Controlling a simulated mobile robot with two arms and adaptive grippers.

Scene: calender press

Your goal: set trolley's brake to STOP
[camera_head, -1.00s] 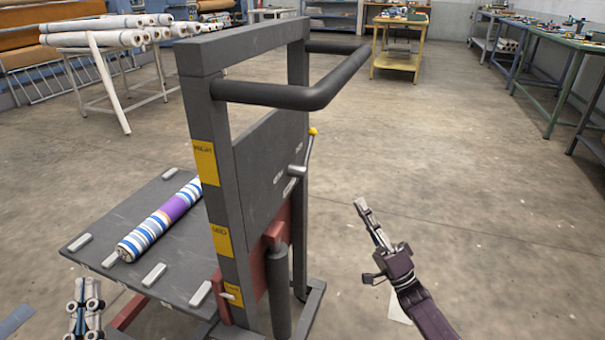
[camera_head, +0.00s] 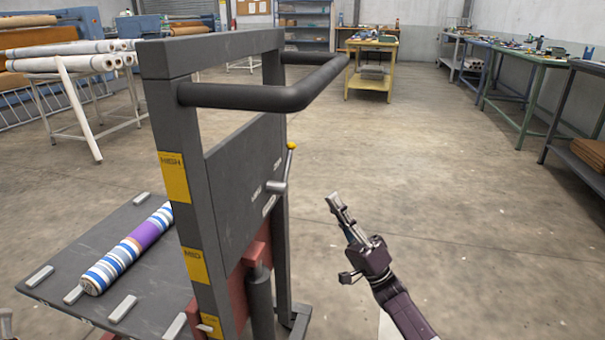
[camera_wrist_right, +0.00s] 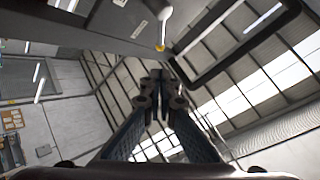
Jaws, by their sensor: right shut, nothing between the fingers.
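The grey trolley (camera_head: 232,165) stands left of centre with a black push handle on top. Its brake lever (camera_head: 284,172) has a yellow knob and points up, slightly tilted, from a pivot on the back panel. Small pale labels beside it are unreadable. In the right wrist view the lever (camera_wrist_right: 164,14) hangs above the fingers, yellow tip toward them. My right gripper (camera_head: 333,197) is shut and empty, right of the lever and apart from it; its fingers also show in the wrist view (camera_wrist_right: 160,88). Only a sliver of my left gripper (camera_head: 5,325) shows at the lower left edge.
A striped roll (camera_head: 125,250) lies on the trolley's platform (camera_head: 150,310) between small metal blocks. A rack of white rolls (camera_head: 75,62) stands back left. A yellow table (camera_head: 372,58) is at the back, green benches (camera_head: 520,85) at right. The floor right of the trolley is clear.

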